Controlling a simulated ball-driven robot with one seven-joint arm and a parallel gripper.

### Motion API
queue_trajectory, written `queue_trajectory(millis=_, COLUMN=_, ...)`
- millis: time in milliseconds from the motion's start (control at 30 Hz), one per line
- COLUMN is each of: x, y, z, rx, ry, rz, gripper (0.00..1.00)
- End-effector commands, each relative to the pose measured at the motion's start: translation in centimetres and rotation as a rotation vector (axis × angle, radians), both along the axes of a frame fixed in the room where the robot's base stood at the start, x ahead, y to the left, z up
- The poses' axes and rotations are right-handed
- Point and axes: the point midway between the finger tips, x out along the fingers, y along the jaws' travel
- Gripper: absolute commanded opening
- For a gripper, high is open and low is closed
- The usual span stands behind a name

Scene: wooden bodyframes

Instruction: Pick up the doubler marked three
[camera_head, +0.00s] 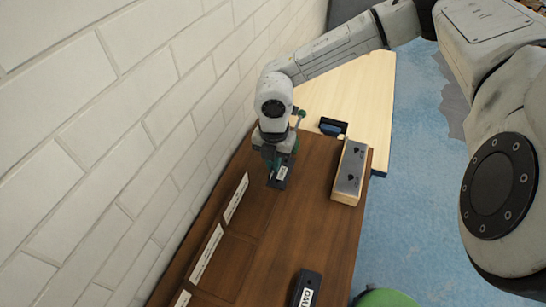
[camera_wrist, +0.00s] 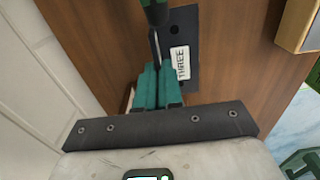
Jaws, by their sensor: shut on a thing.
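The doubler marked three is a small dark plate with a white label reading THREE; it shows in the wrist view (camera_wrist: 185,25). In the head view it is at the far end of the brown table, below my gripper (camera_head: 279,176). I cannot tell whether the plate touches the table.
Another dark plate (camera_head: 306,288), whose label seems to read TWO, lies at the near edge. A wooden block with a grey top (camera_head: 350,172) stands to the right of my gripper. A dark tray (camera_head: 332,126) lies behind. White label strips (camera_head: 236,198) line the left side by the brick wall (camera_head: 120,130).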

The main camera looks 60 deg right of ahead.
Motion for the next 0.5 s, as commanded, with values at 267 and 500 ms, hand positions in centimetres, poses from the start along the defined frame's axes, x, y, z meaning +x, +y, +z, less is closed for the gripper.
queue_trajectory(millis=267, x=-3.6, y=6.7, z=-0.3, rx=0.002, ry=-0.001, rz=0.008, gripper=0.00)
queue_trajectory(millis=500, x=-6.1, y=11.0, z=-0.1, rx=0.001, ry=-0.002, rz=0.004, gripper=0.00)
